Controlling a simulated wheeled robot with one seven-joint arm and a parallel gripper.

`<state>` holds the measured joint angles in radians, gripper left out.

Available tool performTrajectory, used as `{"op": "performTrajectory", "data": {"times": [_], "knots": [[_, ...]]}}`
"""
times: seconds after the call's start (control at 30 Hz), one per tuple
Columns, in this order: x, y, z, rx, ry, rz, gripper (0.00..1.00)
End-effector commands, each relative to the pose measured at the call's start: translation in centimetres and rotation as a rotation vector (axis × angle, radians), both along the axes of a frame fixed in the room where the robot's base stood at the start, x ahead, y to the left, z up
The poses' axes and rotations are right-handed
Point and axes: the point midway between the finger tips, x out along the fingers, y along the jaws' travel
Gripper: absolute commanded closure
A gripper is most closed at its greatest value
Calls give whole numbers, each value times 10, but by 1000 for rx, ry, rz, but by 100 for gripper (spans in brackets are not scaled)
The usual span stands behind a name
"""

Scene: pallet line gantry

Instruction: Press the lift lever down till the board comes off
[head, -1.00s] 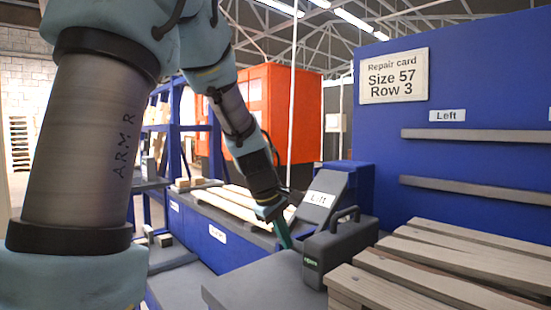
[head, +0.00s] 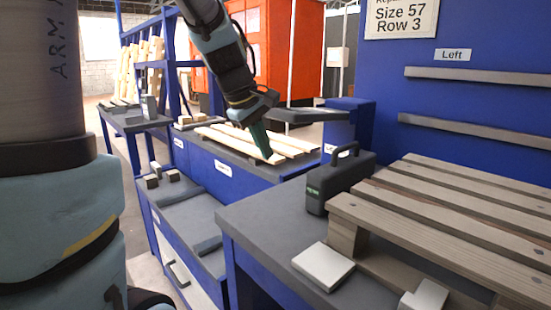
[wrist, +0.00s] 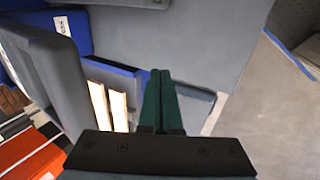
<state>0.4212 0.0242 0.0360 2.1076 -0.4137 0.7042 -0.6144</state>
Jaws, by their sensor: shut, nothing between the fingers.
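The grey paddle (head: 305,115), which seems to be the lift lever, stands out nearly level from a blue post (head: 350,125). It seems to be the grey slab (wrist: 55,75) in the wrist view. My gripper (head: 261,147) points down just left of the paddle, over the pale boards; contact cannot be told. Its green fingers (wrist: 161,100) are shut with nothing between them. A pallet (head: 440,215) of grey-brown boards lies on the right; which board the task means is unclear. The pale boards (head: 285,143) lie on the blue bench beyond.
A dark case (head: 340,180) stands on the grey table (head: 265,215) beside the pallet. A white block (head: 322,266) lies in front. A blue panel (head: 460,95) with ledges rises behind. An orange cabinet (head: 305,50) stands farther back.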

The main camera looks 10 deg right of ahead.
Motion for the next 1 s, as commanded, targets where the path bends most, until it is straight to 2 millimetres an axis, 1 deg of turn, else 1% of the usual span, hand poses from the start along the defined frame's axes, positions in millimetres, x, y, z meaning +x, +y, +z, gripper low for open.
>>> {"op": "performTrajectory", "data": {"times": [0.03, 0.2, 0.57, 0.63, 0.67, 0.77, 0.87, 0.9, 1.0], "knots": [[-2, 5, 7, -2, -3, 1, 100], [-7, 14, 17, 0, -1, 0, 100], [-9, 16, 18, 0, 0, 0, 100], [-9, 18, 16, 7, -2, -3, 100], [-9, 21, 12, 16, -3, -8, 100], [-12, 43, -9, 75, -15, -47, 100], [-22, 80, -44, 175, -33, -132, 100], [-27, 96, -59, 217, -38, -174, 100], [-45, 131, -91, 311, -44, -291, 100]]}}
